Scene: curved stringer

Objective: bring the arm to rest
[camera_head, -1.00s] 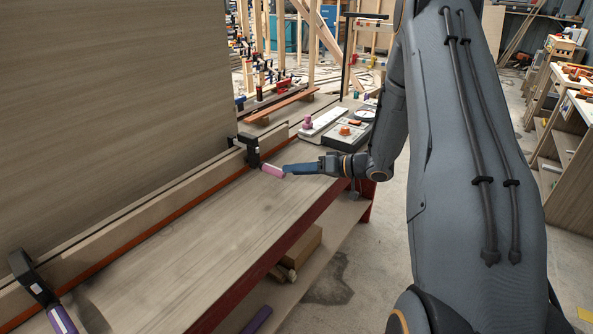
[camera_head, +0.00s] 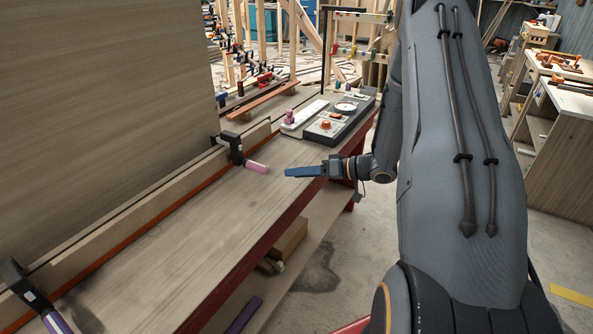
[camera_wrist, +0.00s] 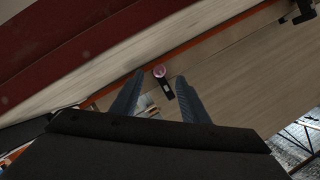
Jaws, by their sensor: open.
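My gripper (camera_head: 288,172) is held over the right part of the workbench, to the right of the far clamp's pink handle and apart from it. In the wrist view my gripper's two fingers (camera_wrist: 158,98) are spread with nothing between them. The far clamp (camera_head: 232,148), black with a pink handle, sits on the wooden strip along the panel. The wrist view shows a black clamp with a pinkish end (camera_wrist: 162,78) beyond the fingertips. My arm extends from the right side of the head view.
A near clamp (camera_head: 28,285) with a purple handle sits at lower left. A tall wooden panel (camera_head: 100,90) stands behind. A grey control box (camera_head: 335,120) is at the bench's far end.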

